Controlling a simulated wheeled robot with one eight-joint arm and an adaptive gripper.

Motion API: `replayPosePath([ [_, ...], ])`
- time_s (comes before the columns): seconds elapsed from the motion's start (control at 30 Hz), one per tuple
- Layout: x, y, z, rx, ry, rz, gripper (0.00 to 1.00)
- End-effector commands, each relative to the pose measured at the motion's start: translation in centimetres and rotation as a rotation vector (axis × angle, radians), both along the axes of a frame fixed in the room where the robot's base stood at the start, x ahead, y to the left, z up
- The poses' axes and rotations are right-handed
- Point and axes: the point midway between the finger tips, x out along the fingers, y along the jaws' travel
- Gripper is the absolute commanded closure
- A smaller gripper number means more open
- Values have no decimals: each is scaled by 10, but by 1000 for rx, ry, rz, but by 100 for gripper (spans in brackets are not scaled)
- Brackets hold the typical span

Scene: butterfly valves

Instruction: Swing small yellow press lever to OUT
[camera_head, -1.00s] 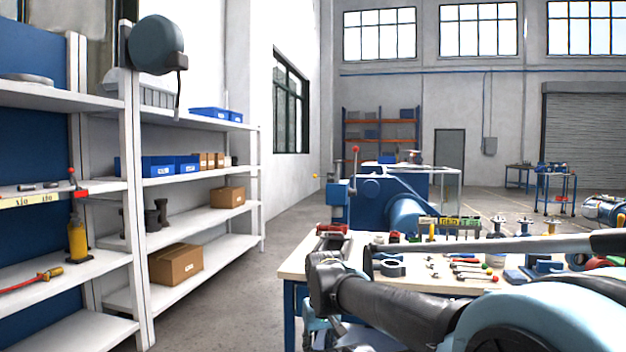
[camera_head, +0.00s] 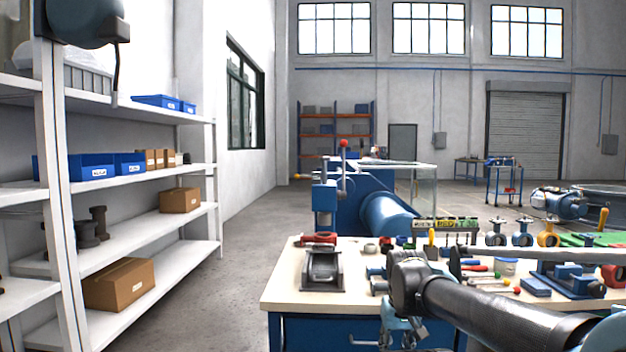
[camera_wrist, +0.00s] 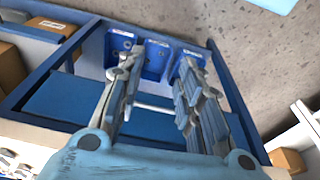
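A blue press (camera_head: 325,199) stands behind the left part of the workbench, in the head view. A small yellow piece (camera_head: 297,176) sticks out from its left side; it looks like the small yellow lever, but its setting and any OUT mark are too small to read. A red-knobbed upright lever (camera_head: 343,145) rises above the press. My gripper hangs at the near bench edge in the head view, partly cut off and far from the press. In the wrist view my gripper (camera_wrist: 158,66) has its two fingers apart, with nothing between them.
The workbench (camera_head: 285,290) carries a grey clamp-like fixture (camera_head: 323,270), several tools and valves. White shelves (camera_head: 140,265) with boxes stand left. Open floor (camera_head: 235,280) lies between shelves and bench. The wrist view shows blue bins (camera_wrist: 155,60) beneath my fingers.

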Motion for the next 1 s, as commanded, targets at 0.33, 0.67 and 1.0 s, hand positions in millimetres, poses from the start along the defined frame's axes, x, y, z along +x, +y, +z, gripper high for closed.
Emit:
replayPosePath([
  [0.33, -1, 1, 2, 3, -5, 0, 54],
  [0.67, 78, 80, 73, 361, -189, -114, 54],
  [1.0, 226, 184, 242, 1074, -346, -486, 54],
])
